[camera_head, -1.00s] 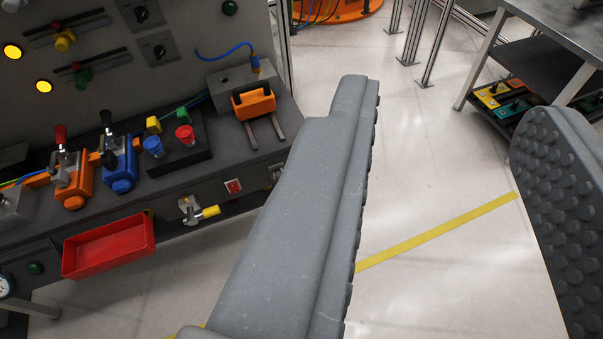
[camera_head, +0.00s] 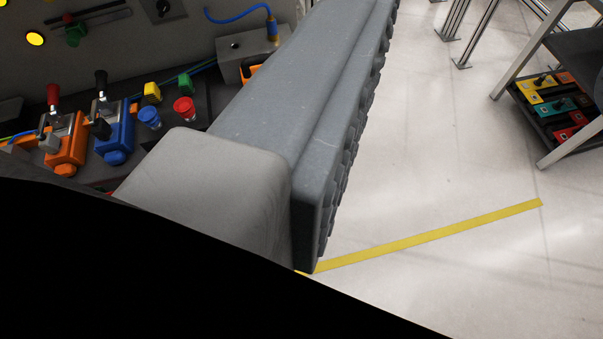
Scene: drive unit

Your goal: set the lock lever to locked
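Nothing in view is clearly marked as the lock lever. A small yellow-handled lever on the bench front, seen earlier, is now hidden behind my gripper and a black area. On the bench at the left stand an orange block with an upright red-handled lever (camera_head: 53,97) and a blue block with an upright black-handled lever (camera_head: 101,82). One large grey finger of my gripper (camera_head: 290,120) crosses the middle of the view. Its studded inner face has open floor beside it and holds nothing. The other finger is out of view.
Blue (camera_head: 149,117) and red (camera_head: 184,109) knobs stand on the bench. A grey block with a blue cable (camera_head: 250,52) is behind the finger. A shelf trolley (camera_head: 555,90) stands at the right. The floor between, with a yellow stripe (camera_head: 430,236), is clear.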

